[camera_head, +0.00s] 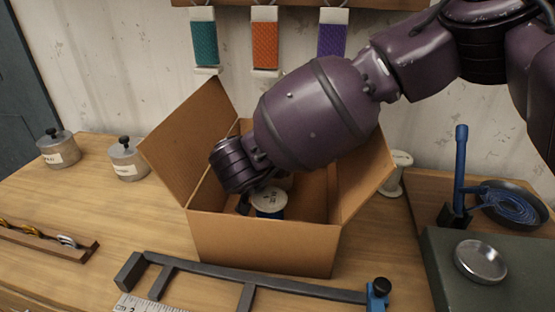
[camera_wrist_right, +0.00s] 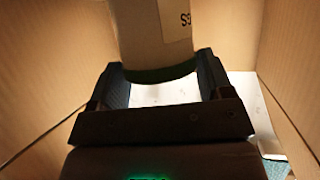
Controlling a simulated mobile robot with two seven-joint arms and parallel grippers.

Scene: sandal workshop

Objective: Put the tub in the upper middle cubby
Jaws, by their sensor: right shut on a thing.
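My right gripper (camera_head: 244,202) reaches down into an open cardboard box (camera_head: 262,247) on the bench, and my arm hides much of the inside. In the right wrist view, my right gripper (camera_wrist_right: 160,76) is shut on a pale round container (camera_wrist_right: 140,32) with a dark green end and a partly readable label; it looks like the tub. In the head view the tub is mostly hidden. A blue spool-like thing with a cream top (camera_head: 269,197) shows in the box beside the fingers. The upper middle cubby is not in view. My left gripper is not in view.
The box flaps (camera_head: 190,140) stand open. A dark metal bar frame (camera_head: 240,276) lies in front. Two lidded jars (camera_head: 128,160) stand left, a pale spool (camera_head: 397,172) behind right. A blue upright post (camera_head: 461,165) and metal dish (camera_head: 481,260) are right. Colored packs (camera_head: 265,43) hang above.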

